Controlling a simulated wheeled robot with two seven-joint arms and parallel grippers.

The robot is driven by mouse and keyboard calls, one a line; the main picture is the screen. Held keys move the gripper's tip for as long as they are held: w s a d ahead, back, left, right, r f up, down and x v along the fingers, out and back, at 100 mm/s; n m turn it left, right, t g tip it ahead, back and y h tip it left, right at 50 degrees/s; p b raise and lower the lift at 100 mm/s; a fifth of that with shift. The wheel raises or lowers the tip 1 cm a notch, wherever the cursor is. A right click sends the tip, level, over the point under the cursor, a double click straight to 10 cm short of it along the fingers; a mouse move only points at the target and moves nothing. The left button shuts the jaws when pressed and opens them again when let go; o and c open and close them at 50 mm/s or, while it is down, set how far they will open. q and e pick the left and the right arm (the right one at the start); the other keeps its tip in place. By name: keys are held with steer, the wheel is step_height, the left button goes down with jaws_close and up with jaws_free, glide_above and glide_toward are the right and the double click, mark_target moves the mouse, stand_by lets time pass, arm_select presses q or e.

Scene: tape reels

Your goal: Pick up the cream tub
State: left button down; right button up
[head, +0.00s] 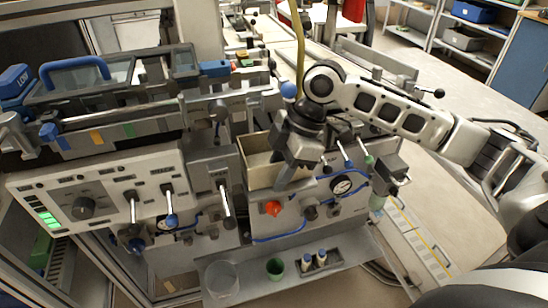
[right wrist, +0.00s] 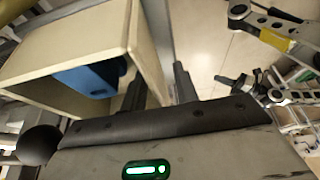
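The cream tub (head: 258,168) is an open box on the machine's front, near the middle of the head view. It also shows at the upper left of the right wrist view (right wrist: 75,38), with its opening towards the camera. My right gripper (head: 287,178) is at the tub's right side. In the right wrist view the gripper (right wrist: 160,85) is open, with one finger inside the tub and one outside, the side wall between them. Contact with the wall is not clear. My left gripper is not in view.
A blue thing (right wrist: 92,78) lies inside the tub. A red knob (head: 272,208) and a dial gauge (head: 342,185) sit just below and right. A clear cup (head: 222,280) and a green cup (head: 275,268) stand on the lower shelf. A yellow hose (head: 299,45) hangs above.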

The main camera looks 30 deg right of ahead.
jaws_close()
